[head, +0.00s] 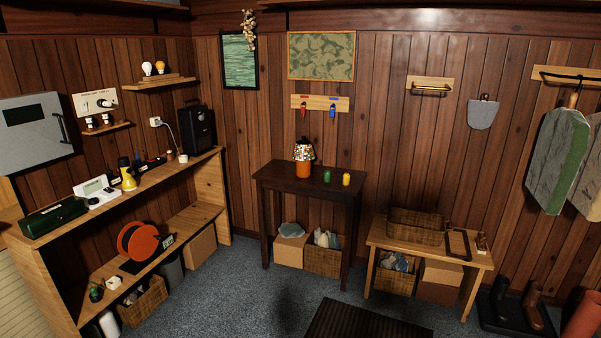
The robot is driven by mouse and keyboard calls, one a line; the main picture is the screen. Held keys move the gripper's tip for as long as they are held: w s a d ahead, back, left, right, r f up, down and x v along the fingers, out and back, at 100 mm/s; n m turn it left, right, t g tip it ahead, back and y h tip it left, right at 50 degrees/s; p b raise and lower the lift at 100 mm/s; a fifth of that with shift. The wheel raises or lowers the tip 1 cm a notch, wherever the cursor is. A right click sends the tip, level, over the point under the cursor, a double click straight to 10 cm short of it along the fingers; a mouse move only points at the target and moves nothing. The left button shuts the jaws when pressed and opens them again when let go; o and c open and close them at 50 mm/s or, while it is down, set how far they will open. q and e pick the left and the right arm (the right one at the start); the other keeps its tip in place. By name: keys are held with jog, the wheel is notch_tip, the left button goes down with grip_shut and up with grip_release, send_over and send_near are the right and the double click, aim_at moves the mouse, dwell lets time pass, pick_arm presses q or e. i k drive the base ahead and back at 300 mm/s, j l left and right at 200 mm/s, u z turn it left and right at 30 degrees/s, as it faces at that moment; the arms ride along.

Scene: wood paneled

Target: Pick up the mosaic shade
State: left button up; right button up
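The mosaic shade (304,151) is a small multicoloured patterned lampshade. It sits on top of an orange lamp base (303,170). The lamp stands upright on a dark wooden side table (282,179) against the back wall, near the middle of the head view. Neither of my grippers shows in this view.
A green item (327,176) and a yellow item (346,179) stand right of the lamp. A cluttered wooden shelf unit (212,190) lines the left wall. A low bench (390,239) with a wicker basket (415,227) stands at right. Grey carpet (235,285) lies open in front of the table.

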aim_at(303, 152)
jog(key=i, duration=2.6)
